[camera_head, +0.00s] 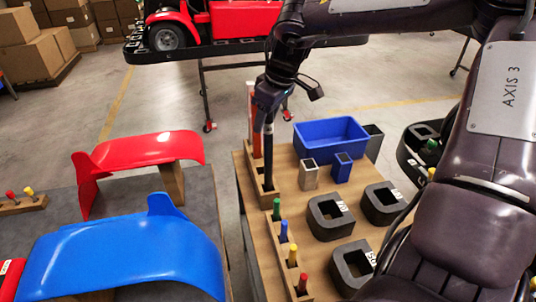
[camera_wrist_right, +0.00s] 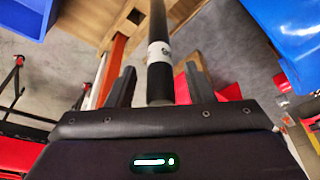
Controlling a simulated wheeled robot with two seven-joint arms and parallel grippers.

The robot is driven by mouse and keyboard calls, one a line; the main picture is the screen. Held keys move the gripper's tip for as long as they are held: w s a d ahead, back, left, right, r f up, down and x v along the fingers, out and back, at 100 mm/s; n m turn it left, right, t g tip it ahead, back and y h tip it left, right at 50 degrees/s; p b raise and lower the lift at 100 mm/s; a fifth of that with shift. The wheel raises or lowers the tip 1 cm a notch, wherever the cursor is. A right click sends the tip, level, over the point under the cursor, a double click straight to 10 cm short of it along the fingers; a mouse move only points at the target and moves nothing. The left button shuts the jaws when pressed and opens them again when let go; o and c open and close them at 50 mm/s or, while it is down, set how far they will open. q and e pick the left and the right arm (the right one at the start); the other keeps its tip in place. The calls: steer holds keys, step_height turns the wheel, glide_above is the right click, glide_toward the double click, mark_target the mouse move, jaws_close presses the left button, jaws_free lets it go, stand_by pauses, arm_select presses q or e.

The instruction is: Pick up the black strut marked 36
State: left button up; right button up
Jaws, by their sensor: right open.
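The black strut (camera_head: 268,162) stands upright in a slot of the wooden rack (camera_head: 264,195) at the left edge of the wooden table. A white label with small dark marks wraps its upper end; I cannot read the number surely. My right gripper (camera_head: 267,112) is at the top of the strut, pointing down. In the right wrist view the strut (camera_wrist_right: 158,50) lies between the two open fingers (camera_wrist_right: 159,80), with a gap showing on both sides. My left gripper is out of view.
An orange strut (camera_head: 255,122) stands close behind the black one. A blue bin (camera_head: 330,140), small square cups and black square blocks (camera_head: 330,217) are on the table. Colored-handled tools (camera_head: 284,232) stand in a front rack. Red and blue panels (camera_head: 130,245) lie left.

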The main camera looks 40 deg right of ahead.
steer(key=shift+f, duration=0.2)
steer(key=shift+s+r, duration=0.1)
steer(key=shift+c, duration=0.9)
jaws_close()
steer(key=shift+r, duration=0.1)
